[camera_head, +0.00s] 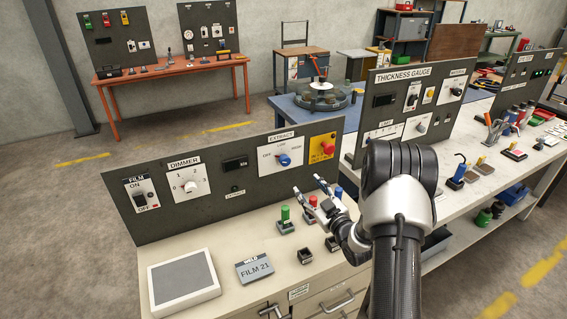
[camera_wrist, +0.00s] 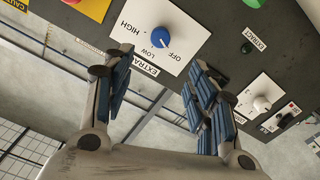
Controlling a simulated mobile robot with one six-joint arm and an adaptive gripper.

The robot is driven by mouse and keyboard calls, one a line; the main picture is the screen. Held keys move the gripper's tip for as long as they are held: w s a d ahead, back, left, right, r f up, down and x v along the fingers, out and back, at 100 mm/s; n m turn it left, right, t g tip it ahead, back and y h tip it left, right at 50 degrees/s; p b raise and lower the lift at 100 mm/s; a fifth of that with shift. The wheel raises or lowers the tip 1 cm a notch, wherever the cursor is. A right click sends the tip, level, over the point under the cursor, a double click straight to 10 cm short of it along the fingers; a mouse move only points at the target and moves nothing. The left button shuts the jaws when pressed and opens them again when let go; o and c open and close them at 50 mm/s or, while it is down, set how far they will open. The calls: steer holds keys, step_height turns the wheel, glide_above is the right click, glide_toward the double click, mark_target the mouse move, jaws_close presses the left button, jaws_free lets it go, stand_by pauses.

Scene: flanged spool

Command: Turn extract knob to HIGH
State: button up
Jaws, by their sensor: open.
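The blue extract knob (camera_head: 284,160) sits on a white plate marked OFF, LOW and HIGH, under an EXTRACT label on the dark upright panel. It also shows in the wrist view (camera_wrist: 160,38), above and between my fingertips. A small pale mark shows on the knob's lower right, roughly toward OFF and LOW; its exact setting is hard to tell. My gripper (camera_head: 308,187) is open and empty, in front of the panel and below the knob in the picture. In the wrist view its two fingers (camera_wrist: 148,75) are spread wide, apart from the knob.
Right of the knob is a yellow plate with a red button (camera_head: 327,147). Left are a small dark display (camera_head: 235,163), a dimmer dial (camera_head: 190,186) and a film switch (camera_head: 140,199).

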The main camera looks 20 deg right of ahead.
mark_target(286, 163)
steer(key=w+b, duration=0.1)
steer(key=w, duration=0.4)
steer(key=w+b, duration=0.1)
steer(key=w, duration=0.5)
steer(key=w+b, duration=0.1)
steer(key=w, duration=0.5)
steer(key=shift+w+a+f, duration=0.1)
steer(key=shift+w+a, duration=0.05)
steer(key=shift+a, duration=0.2)
steer(key=c, duration=1)
steer(key=shift+c, duration=0.2)
